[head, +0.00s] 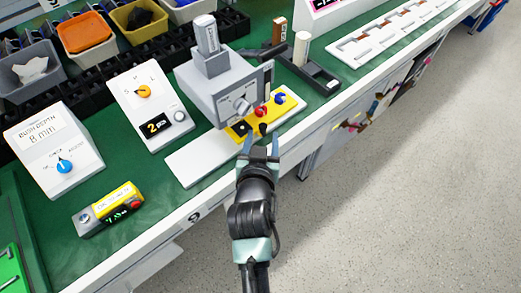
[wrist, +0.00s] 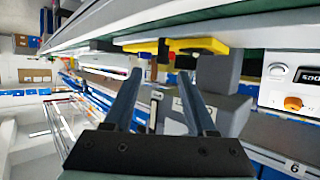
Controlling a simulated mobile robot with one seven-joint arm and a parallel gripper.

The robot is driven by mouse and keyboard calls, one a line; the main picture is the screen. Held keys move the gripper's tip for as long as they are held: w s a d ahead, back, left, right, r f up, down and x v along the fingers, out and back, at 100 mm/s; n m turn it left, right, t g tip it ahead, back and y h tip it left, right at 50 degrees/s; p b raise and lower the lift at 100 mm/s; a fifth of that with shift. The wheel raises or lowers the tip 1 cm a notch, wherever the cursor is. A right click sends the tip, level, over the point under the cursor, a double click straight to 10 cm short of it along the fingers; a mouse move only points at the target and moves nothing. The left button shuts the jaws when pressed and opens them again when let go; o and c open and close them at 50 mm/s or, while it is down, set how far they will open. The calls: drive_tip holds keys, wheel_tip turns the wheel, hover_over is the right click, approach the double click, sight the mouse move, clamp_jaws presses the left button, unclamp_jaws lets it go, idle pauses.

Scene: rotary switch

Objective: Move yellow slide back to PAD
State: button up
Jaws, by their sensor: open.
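The yellow slide (head: 289,101) lies on a long white base under a grey machine head (head: 225,88). A red piece (head: 261,111) and a blue piece (head: 280,98) sit on it. A black knob (head: 263,129) sticks out at its front edge. My gripper (head: 262,143) is open at that front edge, its fingertips on either side of the knob; I cannot tell whether they touch it. In the wrist view the slide (wrist: 208,46) shows edge-on beyond the open fingers of my gripper (wrist: 159,74). I cannot read a PAD mark.
The white base (head: 188,166) is bare left of the slide. A dial box (head: 145,105), a Bush Depth box (head: 50,145) and a yellow device (head: 108,208) stand on the green bench to the left. A black fixture (head: 310,72) stands right. Open floor lies in front.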

drive_tip(key=d+v, duration=0.1)
drive_tip(key=v, duration=0.5)
drive_tip(key=shift+a, duration=0.45)
